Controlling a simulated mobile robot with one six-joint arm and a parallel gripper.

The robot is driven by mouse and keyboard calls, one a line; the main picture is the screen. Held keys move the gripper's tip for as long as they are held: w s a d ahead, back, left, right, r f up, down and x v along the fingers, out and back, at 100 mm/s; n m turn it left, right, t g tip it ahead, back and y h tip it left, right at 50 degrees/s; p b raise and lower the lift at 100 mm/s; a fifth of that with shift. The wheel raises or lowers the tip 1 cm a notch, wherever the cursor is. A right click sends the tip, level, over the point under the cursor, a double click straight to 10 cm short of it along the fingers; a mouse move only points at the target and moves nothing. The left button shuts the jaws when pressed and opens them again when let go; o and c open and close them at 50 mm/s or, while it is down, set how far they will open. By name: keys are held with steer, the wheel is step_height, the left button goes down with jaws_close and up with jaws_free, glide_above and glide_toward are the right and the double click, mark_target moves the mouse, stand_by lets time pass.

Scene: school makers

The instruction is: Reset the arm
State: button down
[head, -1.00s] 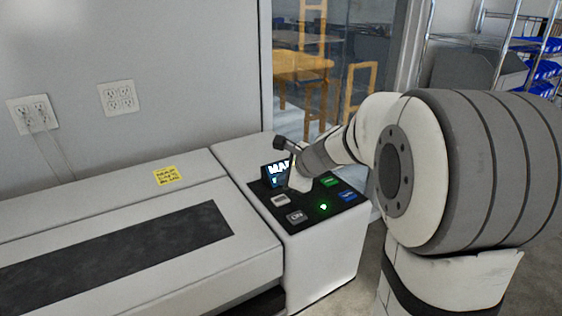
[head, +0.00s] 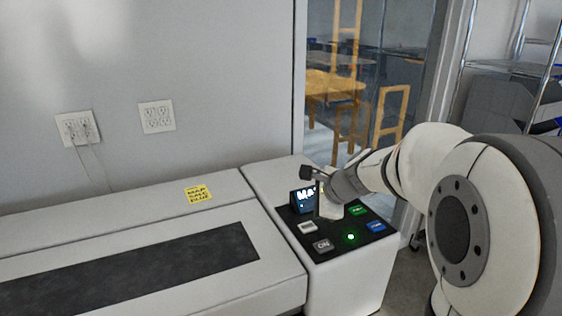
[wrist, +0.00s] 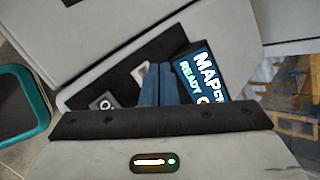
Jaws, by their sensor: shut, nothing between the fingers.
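My gripper (head: 318,212) hangs over the black control panel (head: 312,256) on the white machine, in front of its small screen (head: 297,203). In the wrist view my gripper's two blue fingers (wrist: 157,84) are together with nothing between them. They are beside the lit screen (wrist: 205,75), which shows "MAP" and "READY" in part. I cannot tell whether the fingertips touch the panel. My arm reaches in from the right in the head view.
The panel has a grey ON button (head: 323,245), a white button (head: 308,227), a green button (head: 357,210), a blue button (head: 376,227) and a glowing green light (head: 351,237). A yellow note (head: 198,195) lies on the machine. A glass partition (head: 425,75) stands behind.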

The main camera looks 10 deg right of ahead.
steer(key=s+f+n+g+h, duration=0.3)
steer(key=s+n, duration=1.5)
steer(key=s, duration=0.7)
steer(key=shift+s+d+f+n+g+h, duration=0.2)
steer(key=shift+n+g+h, duration=0.25)
steer(key=shift+h, duration=0.35)
steer(key=shift+w+a, duration=0.1)
